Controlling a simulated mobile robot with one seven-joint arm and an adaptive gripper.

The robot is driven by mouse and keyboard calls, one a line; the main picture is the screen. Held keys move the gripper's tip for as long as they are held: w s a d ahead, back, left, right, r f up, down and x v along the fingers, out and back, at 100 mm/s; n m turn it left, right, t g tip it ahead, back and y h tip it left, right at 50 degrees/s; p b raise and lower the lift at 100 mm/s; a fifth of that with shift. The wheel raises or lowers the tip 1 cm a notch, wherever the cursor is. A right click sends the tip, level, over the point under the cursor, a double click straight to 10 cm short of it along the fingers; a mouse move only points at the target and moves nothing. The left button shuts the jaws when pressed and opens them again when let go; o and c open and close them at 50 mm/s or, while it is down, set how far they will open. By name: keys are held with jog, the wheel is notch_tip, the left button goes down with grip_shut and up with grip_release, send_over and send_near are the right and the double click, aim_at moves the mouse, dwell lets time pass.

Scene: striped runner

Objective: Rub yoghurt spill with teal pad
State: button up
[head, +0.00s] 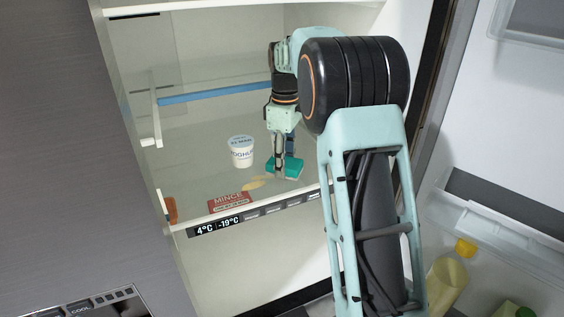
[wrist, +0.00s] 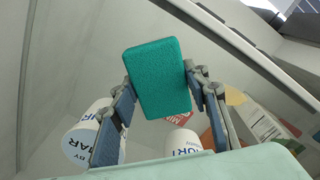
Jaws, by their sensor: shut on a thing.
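The teal pad (head: 291,166) is in my gripper (head: 281,166), low over the glass shelf of an open fridge. In the wrist view the pad (wrist: 158,78) sits between the two fingers of my gripper (wrist: 160,84), which is shut on it. The yoghurt spill (head: 254,183) is a pale cream smear on the shelf, just left of and nearer than the pad. I cannot tell whether the pad touches the shelf or the spill's edge. A white yoghurt tub (head: 241,152) stands upright behind the spill, left of my gripper.
A red mince pack (head: 228,202) lies at the shelf's front edge, left of the spill. An orange item (head: 170,209) is at the left wall. A blue bar (head: 215,92) crosses above. The open door at right holds a yellow-capped bottle (head: 447,279).

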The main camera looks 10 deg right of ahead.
aim_at(271, 165)
jog(key=shift+s+a+r, duration=0.1)
jog(key=shift+s+a, duration=0.1)
jog(key=shift+a, duration=0.75)
jog(key=shift+s+a+r, duration=0.1)
jog(key=shift+s+a, duration=0.05)
jog(key=shift+a, duration=0.8)
jog(key=shift+s+a+f, duration=0.15)
jog(key=shift+s+a, duration=0.1)
jog(key=shift+a, duration=0.9)
jog(key=shift+s+a+f, duration=0.1)
jog(key=shift+s+a, duration=0.2)
jog(key=shift+a, duration=0.9)
jog(key=shift+s+a+f, duration=0.15)
jog(key=shift+s+a, duration=0.1)
jog(key=shift+a, duration=0.9)
jog(key=shift+s+a, duration=0.2)
jog(key=shift+a, duration=0.6)
jog(key=shift+s+a, duration=0.15)
jog(key=shift+a, duration=0.65)
jog(key=shift+w+r, duration=0.15)
jog(key=shift+r, duration=0.45)
jog(key=shift+d+r, duration=0.1)
jog(key=shift+r, duration=2.45)
jog(key=shift+r, duration=0.1)
